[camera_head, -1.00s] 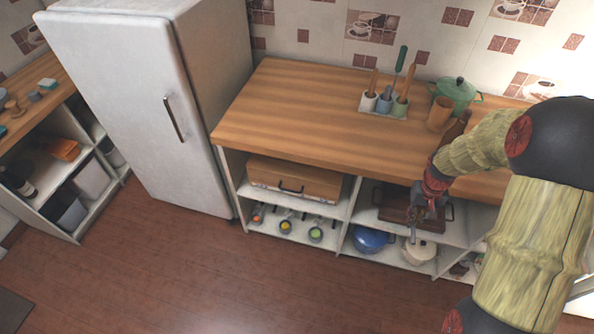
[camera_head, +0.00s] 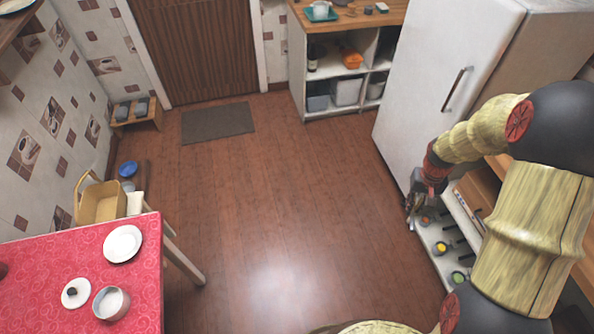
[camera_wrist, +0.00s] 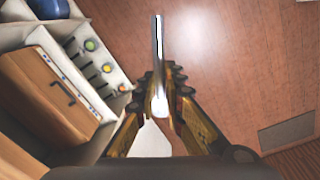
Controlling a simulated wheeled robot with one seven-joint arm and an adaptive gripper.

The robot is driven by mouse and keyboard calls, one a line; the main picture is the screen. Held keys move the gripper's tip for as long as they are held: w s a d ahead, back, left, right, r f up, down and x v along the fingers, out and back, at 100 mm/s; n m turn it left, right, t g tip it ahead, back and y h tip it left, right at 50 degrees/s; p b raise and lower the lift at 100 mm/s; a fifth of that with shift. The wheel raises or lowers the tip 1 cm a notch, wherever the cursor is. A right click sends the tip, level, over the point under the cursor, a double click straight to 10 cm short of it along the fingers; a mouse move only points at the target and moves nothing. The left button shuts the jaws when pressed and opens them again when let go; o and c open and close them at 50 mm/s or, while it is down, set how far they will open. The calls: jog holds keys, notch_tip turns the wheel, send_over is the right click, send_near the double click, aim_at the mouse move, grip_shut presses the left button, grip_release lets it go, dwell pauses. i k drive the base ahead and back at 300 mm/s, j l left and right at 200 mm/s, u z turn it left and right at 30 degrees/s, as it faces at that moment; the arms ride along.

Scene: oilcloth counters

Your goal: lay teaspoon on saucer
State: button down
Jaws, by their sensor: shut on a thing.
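My gripper (camera_head: 412,205) is at the right of the head view, in front of the low shelves and near the fridge. In the wrist view my gripper (camera_wrist: 163,90) is shut on a silver teaspoon (camera_wrist: 158,50), which sticks out beyond the fingertips. A round white dish (camera_head: 122,243) lies empty on the red table at the lower left, far from my gripper; I cannot tell whether it is the saucer.
A pot (camera_head: 111,303) and a white lid (camera_head: 76,292) lie on the red table (camera_head: 40,270). The fridge (camera_head: 455,60) and open shelves are on the right. The middle floor (camera_head: 270,180) is clear.

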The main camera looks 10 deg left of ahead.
aim_at(124, 243)
jog(key=i+j+u, duration=0.1)
jog(key=u, duration=0.4)
jog(key=i+j+u, duration=0.1)
jog(key=u, duration=0.4)
jog(key=i+j+u, duration=0.1)
jog(key=u, duration=0.4)
jog(key=i+u, duration=0.15)
jog(key=u, duration=0.35)
